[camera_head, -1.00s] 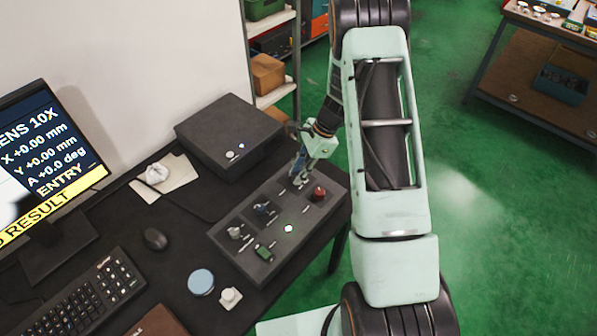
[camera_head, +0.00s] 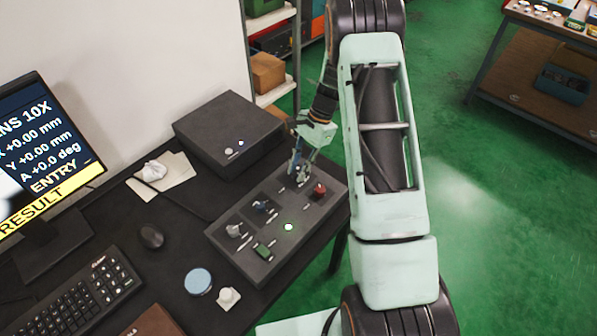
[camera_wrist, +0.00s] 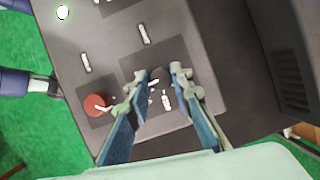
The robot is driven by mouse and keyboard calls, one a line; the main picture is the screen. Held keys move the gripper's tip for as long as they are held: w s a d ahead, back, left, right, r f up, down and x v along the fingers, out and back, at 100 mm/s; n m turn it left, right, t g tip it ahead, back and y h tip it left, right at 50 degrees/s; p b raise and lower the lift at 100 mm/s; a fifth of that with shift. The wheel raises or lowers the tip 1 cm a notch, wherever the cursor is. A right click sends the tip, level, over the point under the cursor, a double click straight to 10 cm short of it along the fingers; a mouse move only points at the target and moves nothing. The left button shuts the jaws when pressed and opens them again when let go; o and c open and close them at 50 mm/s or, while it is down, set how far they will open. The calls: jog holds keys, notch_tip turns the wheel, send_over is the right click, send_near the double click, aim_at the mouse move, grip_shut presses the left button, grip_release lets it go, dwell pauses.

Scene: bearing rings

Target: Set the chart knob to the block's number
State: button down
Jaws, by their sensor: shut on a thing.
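A dark control panel (camera_head: 258,270) lies on the desk with several knobs and buttons. My gripper (camera_head: 302,182) points down at the panel's far end, beside the red button (camera_head: 319,190). In the wrist view my gripper (camera_wrist: 162,74) has its two fingers around a small dark knob (camera_wrist: 158,76), mostly hidden between the fingertips. White marks lie close to it, but their text is too small to read. The red button (camera_wrist: 95,105) is left of the fingers. I cannot make out a number on any block.
Two other knobs (camera_head: 235,231) (camera_head: 262,207), a green switch (camera_head: 262,251) and a lit green button (camera_head: 289,227) share the panel. A dark box (camera_head: 228,130) stands behind it. A monitor (camera_head: 45,150), keyboard (camera_head: 85,292) and mouse (camera_head: 151,236) are on the left.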

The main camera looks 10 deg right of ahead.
jog(key=n+g+h+b, duration=0.1)
jog(key=n+b, duration=0.1)
jog(key=n, duration=0.2)
jog(key=shift+w+n, duration=0.15)
jog(key=shift+n, duration=0.25)
jog(key=shift+g, duration=0.3)
jog(key=shift+a, duration=0.1)
jog(key=c, duration=1.7)
grip_release()
jog(key=v, duration=1.2)
jog(key=shift+a+r, duration=0.1)
